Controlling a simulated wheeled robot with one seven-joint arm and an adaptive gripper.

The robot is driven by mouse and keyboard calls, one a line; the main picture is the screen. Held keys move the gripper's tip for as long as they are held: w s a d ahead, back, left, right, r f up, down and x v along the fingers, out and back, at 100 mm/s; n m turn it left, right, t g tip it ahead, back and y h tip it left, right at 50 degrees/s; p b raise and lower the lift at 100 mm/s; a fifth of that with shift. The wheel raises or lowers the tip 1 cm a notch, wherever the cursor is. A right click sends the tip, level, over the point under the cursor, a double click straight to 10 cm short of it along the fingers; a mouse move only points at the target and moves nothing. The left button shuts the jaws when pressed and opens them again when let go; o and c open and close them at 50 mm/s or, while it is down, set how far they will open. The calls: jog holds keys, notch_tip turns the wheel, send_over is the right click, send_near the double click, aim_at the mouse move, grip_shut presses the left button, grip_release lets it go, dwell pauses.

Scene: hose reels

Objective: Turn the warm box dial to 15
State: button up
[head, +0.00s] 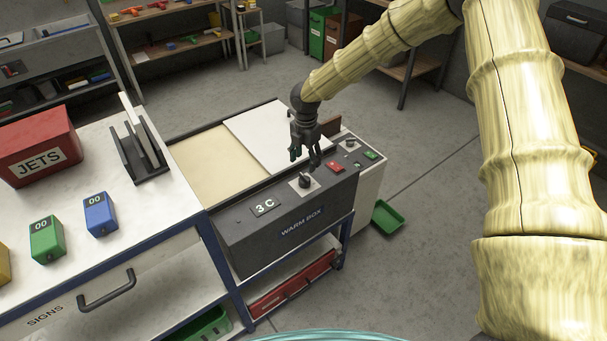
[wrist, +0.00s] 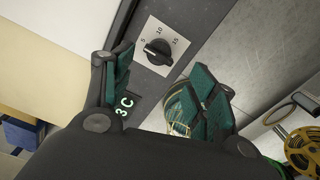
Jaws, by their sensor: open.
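The warm box (head: 290,225) is a dark grey unit with a "WARM BOX" label on its front. Its dial is a black knob (head: 305,181) on a pale plate, and a display beside it reads "3 C" (head: 265,206). In the wrist view the dial (wrist: 157,52) shows marks 5, 10 and 15 around it; its pointer is on the left side, near the 5. My gripper (head: 306,160) is open and empty, above and behind the dial in the head view. In the wrist view its fingers (wrist: 165,85) are spread apart, with the dial beyond them and untouched.
A red switch (head: 335,167) and a green one (head: 371,155) sit right of the dial. A white lid (head: 275,135) lies behind it. The bench at left holds a red JETS box (head: 38,148) and green (head: 46,240) and blue (head: 99,215) counters. A green tray (head: 387,217) lies on the floor.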

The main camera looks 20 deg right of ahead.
aim_at(305, 178)
jog(key=f, duration=0.1)
jog(key=f+p, duration=0.1)
jog(key=f, duration=0.2)
jog(key=shift+w+d+f, duration=0.1)
jog(key=shift+w+f, duration=0.15)
jog(key=shift+f, duration=0.1)
jog(key=shift+s+f+p, duration=0.15)
jog(key=shift+f+p, duration=0.8)
jog(key=shift+f, duration=1.4)
jog(key=shift+c, duration=0.2)
jog(key=c, duration=0.8)
